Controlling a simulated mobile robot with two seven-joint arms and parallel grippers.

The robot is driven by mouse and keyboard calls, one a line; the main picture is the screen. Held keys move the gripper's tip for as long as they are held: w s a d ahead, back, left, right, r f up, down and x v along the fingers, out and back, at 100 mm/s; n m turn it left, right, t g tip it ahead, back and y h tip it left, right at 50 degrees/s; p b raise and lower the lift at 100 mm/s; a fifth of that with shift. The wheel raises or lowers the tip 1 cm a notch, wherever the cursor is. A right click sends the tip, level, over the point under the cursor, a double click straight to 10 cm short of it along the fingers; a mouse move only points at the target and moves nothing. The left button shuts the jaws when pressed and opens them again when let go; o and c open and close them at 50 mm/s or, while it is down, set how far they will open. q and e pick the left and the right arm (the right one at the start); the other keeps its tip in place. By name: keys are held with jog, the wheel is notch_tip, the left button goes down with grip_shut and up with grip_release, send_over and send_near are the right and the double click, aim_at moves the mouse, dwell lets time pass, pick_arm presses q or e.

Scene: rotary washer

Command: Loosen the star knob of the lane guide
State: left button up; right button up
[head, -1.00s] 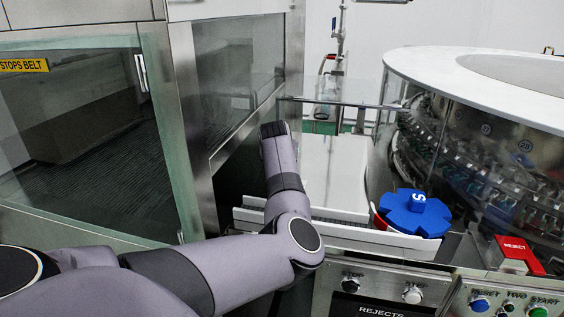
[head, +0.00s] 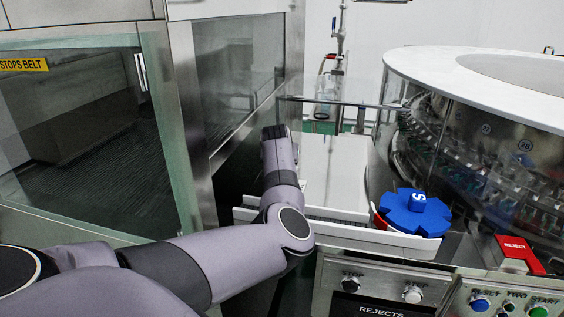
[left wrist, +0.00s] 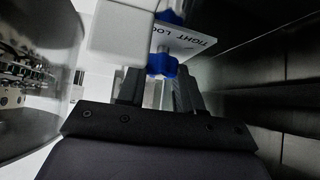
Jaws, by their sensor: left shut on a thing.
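The star knob (left wrist: 162,64) is blue and lobed. It shows in the left wrist view, below a pale block (left wrist: 122,30) and in front of a white plate (left wrist: 186,44) lettered "TIGHT LOO…", the rest cut off. My left gripper (left wrist: 157,76) has its dark fingers on either side of the knob and is shut on it. The finger contact is partly shadowed. In the head view my left arm reaches forward to the cabinet's edge; the gripper and knob are hidden there. My right gripper is in neither view.
A blue star wheel (head: 414,213) marked S sits right of the white conveyor (head: 332,172). The large round washer (head: 475,140) stands at the right. Glass cabinet panels (head: 85,140) flank my arm on the left. A red REJECT box (head: 518,252) and button panels are in front.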

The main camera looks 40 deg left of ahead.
pick_arm(q)
jog(key=shift+n+y, duration=0.3)
jog(key=shift+n, duration=0.1)
jog(key=shift+n+g, duration=0.3)
jog(key=shift+g, duration=0.1)
jog(key=shift+w+d+f+n+g+y+b, duration=0.1)
jog(key=shift+f+n+g+y+b, duration=0.1)
jog(key=shift+n+g+y+b, duration=0.3)
jog(key=shift+w+f+n+g+y+b, duration=0.1)
jog(key=shift+n+g+y+b, duration=0.35)
jog(key=shift+n+b, duration=0.8)
jog(key=n+g+b, duration=0.1)
jog(key=n+b, duration=0.1)
jog(key=b, duration=0.1)
jog(key=shift+d+g+y, duration=0.1)
jog(key=shift+g+y, duration=0.15)
jog(key=shift+y, duration=0.1)
jog(key=shift+w+r+b, duration=0.1)
jog(key=shift+r+b, duration=0.1)
jog(key=shift+b, duration=0.1)
jog(key=shift+n+g+b, duration=0.3)
jog(key=shift+n, duration=0.05)
